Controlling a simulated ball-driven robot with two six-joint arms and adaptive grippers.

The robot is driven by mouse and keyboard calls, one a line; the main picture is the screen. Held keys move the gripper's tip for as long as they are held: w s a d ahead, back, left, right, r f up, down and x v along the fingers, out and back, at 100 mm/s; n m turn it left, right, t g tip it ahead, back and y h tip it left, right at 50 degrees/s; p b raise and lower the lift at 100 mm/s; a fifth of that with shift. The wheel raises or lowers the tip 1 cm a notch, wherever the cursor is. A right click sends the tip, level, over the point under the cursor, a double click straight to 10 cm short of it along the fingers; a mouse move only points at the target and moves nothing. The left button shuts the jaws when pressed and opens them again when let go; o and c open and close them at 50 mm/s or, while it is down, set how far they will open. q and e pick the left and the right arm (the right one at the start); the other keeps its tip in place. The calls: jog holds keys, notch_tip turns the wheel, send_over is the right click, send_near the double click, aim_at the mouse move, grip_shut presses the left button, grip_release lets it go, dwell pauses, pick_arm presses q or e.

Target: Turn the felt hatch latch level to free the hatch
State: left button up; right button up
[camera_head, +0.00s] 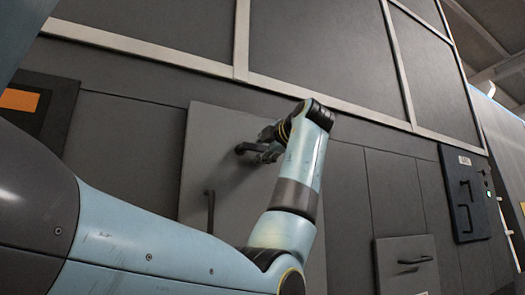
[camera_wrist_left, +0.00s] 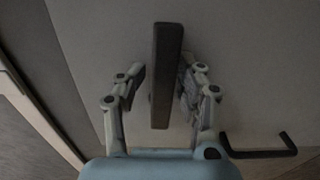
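The grey hatch (camera_head: 225,195) is a flat panel low on the washer wall. Its dark latch (camera_head: 244,148) lies roughly level near the top, at about a right angle to the hatch's upright handle (camera_head: 210,208). My left gripper (camera_head: 268,146) is at the latch and hides part of it. In the left wrist view the latch bar (camera_wrist_left: 166,75) runs between the two fingers of my left gripper (camera_wrist_left: 162,88). The fingers stand apart, with a clear gap on the left side of the bar; the right finger is close to it, contact unclear. The handle (camera_wrist_left: 262,152) shows at lower right there.
A smaller panel with a handle (camera_head: 405,275) is at lower right. A dark box with a handle (camera_head: 462,195) is further right. A dark unit with an orange screen (camera_head: 20,99) is at left. A pale frame rail (camera_head: 140,45) runs above the hatch.

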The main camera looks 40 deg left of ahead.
pick_arm(q)
jog(key=shift+o, duration=0.4)
jog(key=shift+w+f, duration=0.1)
jog(key=shift+d, duration=0.15)
jog(key=v, duration=1.1)
jog(key=shift+s+d, duration=0.2)
jog(key=shift+d, duration=0.15)
pick_arm(e)
jog(key=shift+w, duration=0.1)
pick_arm(q)
jog(key=shift+f, duration=0.15)
